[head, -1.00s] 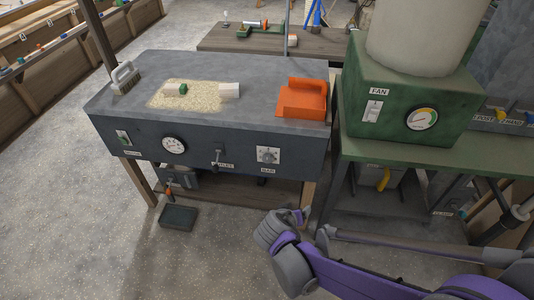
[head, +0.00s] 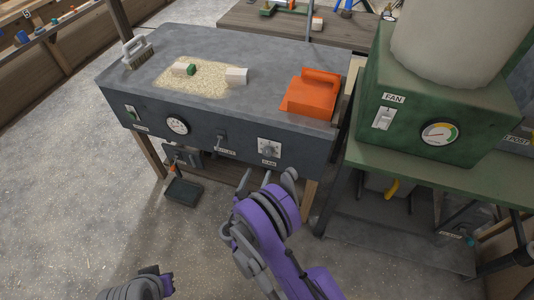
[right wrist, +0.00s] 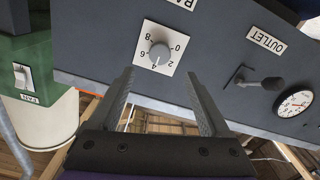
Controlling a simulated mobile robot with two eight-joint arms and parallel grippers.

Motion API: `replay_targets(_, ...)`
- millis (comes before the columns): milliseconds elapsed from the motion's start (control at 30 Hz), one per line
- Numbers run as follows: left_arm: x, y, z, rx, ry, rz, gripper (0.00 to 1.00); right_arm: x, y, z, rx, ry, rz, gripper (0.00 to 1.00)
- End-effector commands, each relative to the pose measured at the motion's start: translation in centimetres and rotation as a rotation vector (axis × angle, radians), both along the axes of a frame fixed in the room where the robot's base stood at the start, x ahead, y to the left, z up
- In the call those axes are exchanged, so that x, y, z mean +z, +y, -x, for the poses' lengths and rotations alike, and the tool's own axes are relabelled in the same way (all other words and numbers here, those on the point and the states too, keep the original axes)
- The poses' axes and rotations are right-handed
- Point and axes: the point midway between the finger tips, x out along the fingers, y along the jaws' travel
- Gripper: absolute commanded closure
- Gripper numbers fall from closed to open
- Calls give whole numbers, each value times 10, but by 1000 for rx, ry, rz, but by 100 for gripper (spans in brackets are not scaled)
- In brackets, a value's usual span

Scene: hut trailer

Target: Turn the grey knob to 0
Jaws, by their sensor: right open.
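The grey knob (head: 268,149) sits on a white square plate on the dark front panel of the bench, near its right end. In the right wrist view the knob (right wrist: 159,54) shows upside down with the digits 0, 2, 4, 6 and 8 around it; its mark seems to point near 4, but it is small. My right gripper (head: 279,177) is open and empty, below and in front of the knob, apart from it. Its two fingers (right wrist: 160,100) reach toward the plate. My left gripper (head: 158,279) is at the bottom edge of the head view; its jaws are unclear.
An orange object (head: 311,95) lies on the bench top. The green fan housing (head: 400,115) stands close on the right.

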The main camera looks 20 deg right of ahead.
Motion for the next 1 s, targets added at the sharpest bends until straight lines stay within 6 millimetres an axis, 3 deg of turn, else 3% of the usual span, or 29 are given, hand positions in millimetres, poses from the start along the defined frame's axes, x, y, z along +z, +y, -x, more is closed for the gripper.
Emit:
replay_targets(500,0,0,0,0,0,0,100,0,-50,-72,-2,3,0,19)
replay_targets(933,0,0,0,0,0,0,100,0,-55,-81,-2,3,0,19)
replay_targets(1000,0,0,0,0,0,0,100,0,-55,-81,-2,3,0,32)
